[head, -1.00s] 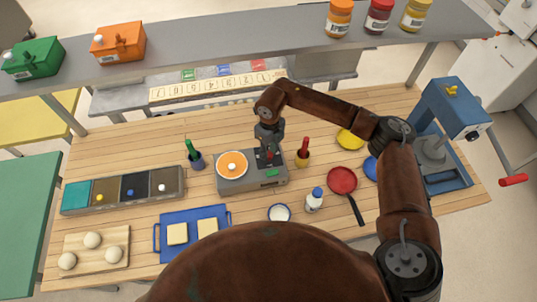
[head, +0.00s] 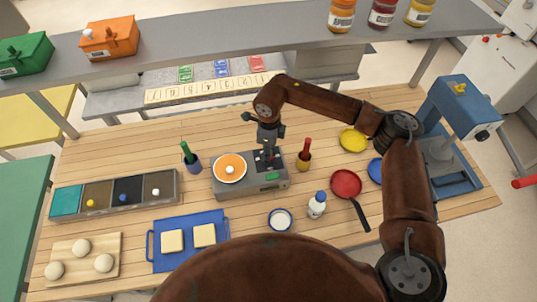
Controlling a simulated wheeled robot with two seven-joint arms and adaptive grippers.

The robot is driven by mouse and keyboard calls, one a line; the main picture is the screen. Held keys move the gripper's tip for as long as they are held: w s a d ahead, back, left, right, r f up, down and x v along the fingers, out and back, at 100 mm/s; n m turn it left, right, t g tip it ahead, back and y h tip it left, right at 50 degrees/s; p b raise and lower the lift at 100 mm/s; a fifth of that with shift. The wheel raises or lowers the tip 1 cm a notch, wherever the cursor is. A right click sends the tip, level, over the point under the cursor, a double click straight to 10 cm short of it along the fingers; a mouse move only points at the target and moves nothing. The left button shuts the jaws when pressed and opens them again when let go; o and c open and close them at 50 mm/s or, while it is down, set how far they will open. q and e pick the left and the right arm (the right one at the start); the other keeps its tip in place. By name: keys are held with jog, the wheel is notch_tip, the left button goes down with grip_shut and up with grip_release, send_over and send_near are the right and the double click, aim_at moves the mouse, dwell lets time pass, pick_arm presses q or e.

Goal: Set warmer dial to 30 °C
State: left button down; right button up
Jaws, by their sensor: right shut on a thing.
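The warmer (head: 232,186) is a grey box in the middle of the wooden table, with an orange round plate (head: 229,168) with a white knob on its left part. On its right part is a dark panel with small red marks, and a green patch (head: 273,177) is at its front. My right gripper (head: 268,154) points down at the dark panel and is shut there on a small thing, apparently the dial. The dial itself is hidden by the fingers, and its setting cannot be read. My left gripper is not in view.
A cup with a green-topped item (head: 193,163) stands left of the warmer, and a red-topped one (head: 304,157) stands close at its right. A shelf (head: 230,50) spans the back.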

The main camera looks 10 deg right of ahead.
jog(key=o, duration=1.2)
jog(key=shift+c, duration=0.2)
jog(key=shift+r, duration=0.2)
notch_tip(320, 180, up, 12)
jog(key=shift+w+f, duration=0.15)
jog(key=shift+w, duration=0.05)
jog(key=shift+d, duration=0.1)
